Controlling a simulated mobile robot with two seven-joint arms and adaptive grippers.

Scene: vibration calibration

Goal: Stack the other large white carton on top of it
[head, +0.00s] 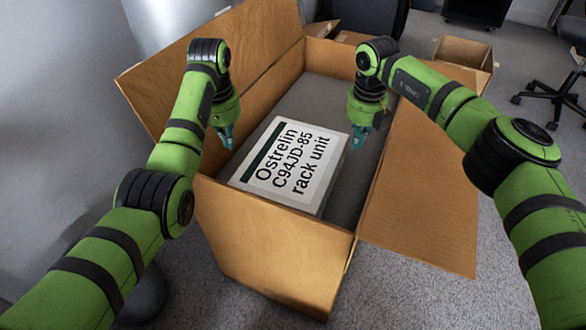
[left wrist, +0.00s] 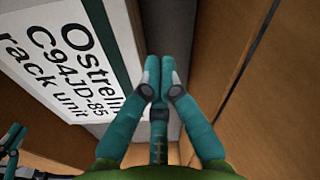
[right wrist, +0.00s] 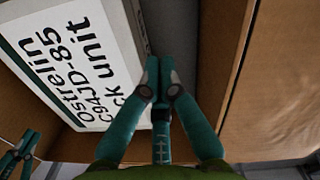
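One large white carton (head: 290,165) lies flat inside an open brown cardboard box (head: 275,248). Its printed label reads "Ostrelin C94JD-85 rack unit". It also shows in the left wrist view (left wrist: 70,50) and the right wrist view (right wrist: 75,65). No second white carton can be made out. My left gripper (head: 228,138) is inside the box to the left of the carton. My right gripper (head: 358,138) is to its right. In the wrist views, the fingers of the left (left wrist: 160,68) and right (right wrist: 159,67) grippers are together with nothing between them.
The box's tall left flap (head: 250,45) stands up beside my left arm. Its right flap (head: 425,190) spreads outward under my right arm. The grey box floor (head: 320,95) is bare behind the carton. A smaller open box (head: 462,52) and an office chair (head: 548,97) stand behind.

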